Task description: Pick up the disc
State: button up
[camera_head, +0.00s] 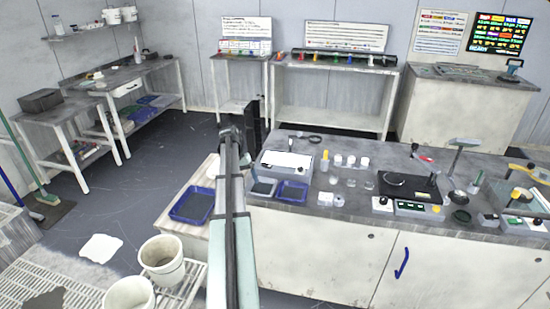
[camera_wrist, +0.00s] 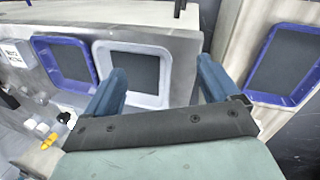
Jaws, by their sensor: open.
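My gripper (camera_wrist: 160,68) is open and empty, its two blue fingers spread above a pale grey tray (camera_wrist: 132,78) with a dark mat. In the head view my arm hides the fingers. No disc shows clearly between the fingers. In the head view a flat black round plate (camera_head: 407,185) lies on the bench at right, and a small dark round piece (camera_head: 460,216) lies in front of it. A dark round piece (camera_head: 315,138) lies near the back edge. I cannot tell which of these is the disc.
A blue tray (camera_wrist: 47,58) is beside the grey tray; another blue tray (camera_head: 175,216) is on the lower side bench. A white-topped instrument (camera_head: 286,162), small jars (camera_head: 364,161) and control boxes (camera_head: 382,204) crowd the bench. Buckets (camera_head: 161,262) stand low at left.

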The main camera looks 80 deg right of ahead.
jog(key=s+d+r+t+h, duration=0.15)
jog(key=s+d+r, duration=0.25)
jog(key=d+r, duration=0.5)
jog(key=s+d+r+t, duration=0.2)
jog(key=s+d+r, duration=0.25)
jog(key=d, duration=0.75)
send_over(275, 155)
jog(key=shift+g, duration=0.25)
jog(key=f, duration=0.7)
jog(key=shift+s+a+f, duration=0.1)
jog(key=shift+s+f, duration=0.15)
jog(key=shift+w+f, duration=0.15)
jog(key=shift+f, duration=1.2)
jog(key=shift+w+f, duration=0.15)
jog(key=shift+f, duration=1.15)
jog(key=c, duration=1.2)
jog(key=shift+r, duration=0.15)
